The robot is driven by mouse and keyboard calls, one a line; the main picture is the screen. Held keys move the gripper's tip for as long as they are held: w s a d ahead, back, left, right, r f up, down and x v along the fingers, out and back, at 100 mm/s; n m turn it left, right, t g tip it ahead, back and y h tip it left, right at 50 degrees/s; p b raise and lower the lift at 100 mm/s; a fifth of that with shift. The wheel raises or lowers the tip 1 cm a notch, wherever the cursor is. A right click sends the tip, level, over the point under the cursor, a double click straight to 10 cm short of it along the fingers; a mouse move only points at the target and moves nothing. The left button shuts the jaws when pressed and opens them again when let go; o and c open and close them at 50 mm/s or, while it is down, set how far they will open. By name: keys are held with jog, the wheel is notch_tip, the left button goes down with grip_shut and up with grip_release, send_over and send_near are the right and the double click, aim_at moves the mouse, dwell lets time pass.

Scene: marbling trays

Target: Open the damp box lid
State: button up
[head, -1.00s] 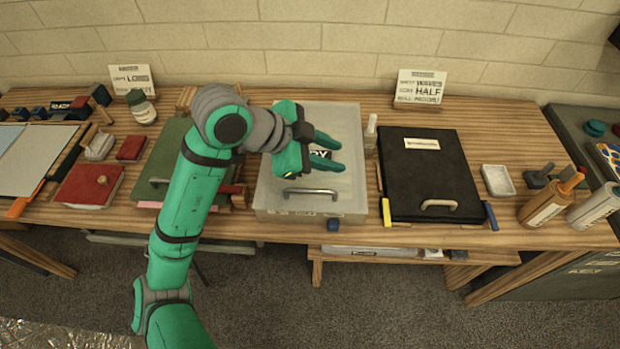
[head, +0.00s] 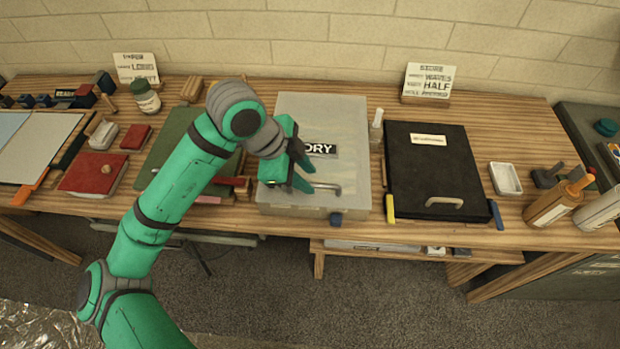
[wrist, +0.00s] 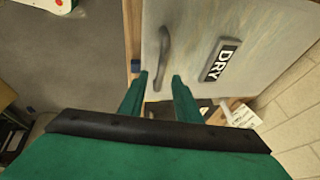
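A pale translucent box (head: 350,130) with a flat lid stands in the middle of the table in the head view. Its lid bears a DRY label (head: 320,150) and a metal bar handle (head: 326,189) near the front edge. No label reading "damp" is legible. My gripper (head: 308,175) is over the front left part of this lid, beside the handle, with its fingers apart and empty. In the wrist view the open fingers (wrist: 160,85) point towards the lid, with the handle (wrist: 164,52) just beyond them and the DRY label (wrist: 221,60) to the right. The lid looks shut.
A black lidded box (head: 405,165) with a pale handle stands to the right; its label is too small to read. A green board (head: 180,150) and a red book (head: 92,173) lie left. A small bottle (head: 376,125) stands between the boxes. Bottles (head: 558,202) stand far right.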

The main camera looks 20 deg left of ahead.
jog(key=shift+x, duration=1.45)
grip_shut()
jog(key=shift+w+r, duration=0.1)
